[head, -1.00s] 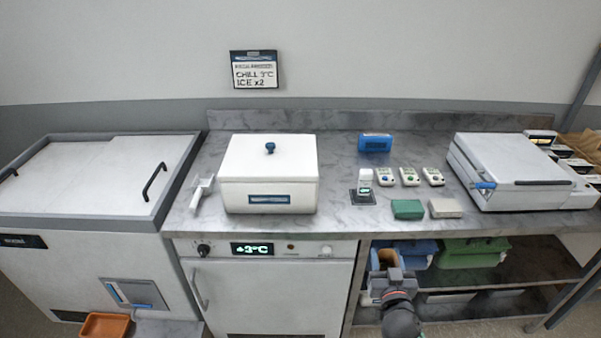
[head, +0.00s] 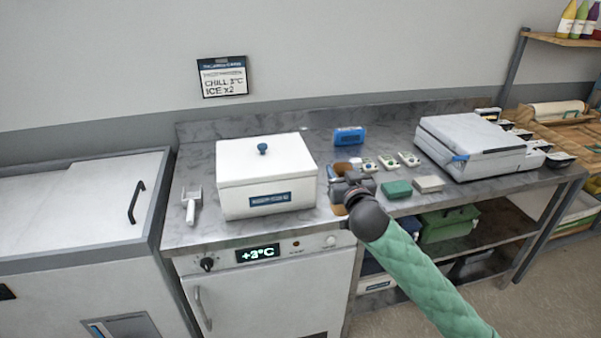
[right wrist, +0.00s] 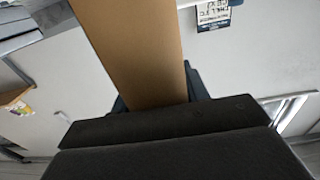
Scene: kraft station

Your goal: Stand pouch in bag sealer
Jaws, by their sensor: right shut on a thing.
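My right gripper (head: 348,184) is shut on a brown kraft pouch (right wrist: 130,45), which runs up out of the frame in the right wrist view. In the head view, only small tan parts of the pouch (head: 342,168) show around the gripper, just right of the white box over the front of the counter. The gripper hides most of the pouch and whatever lies behind it. A grey-white machine with a flat lid and a blue-ended handle (head: 475,140), seemingly the bag sealer, sits at the counter's right end, apart from the pouch. My left gripper is out of view.
A white lidded box (head: 265,175) stands left of my gripper, with a scoop (head: 190,205) beside it. A blue device (head: 349,136), small white devices (head: 409,159), a green block (head: 398,189) and a pale block (head: 429,184) lie between gripper and machine. Bins fill the shelf below.

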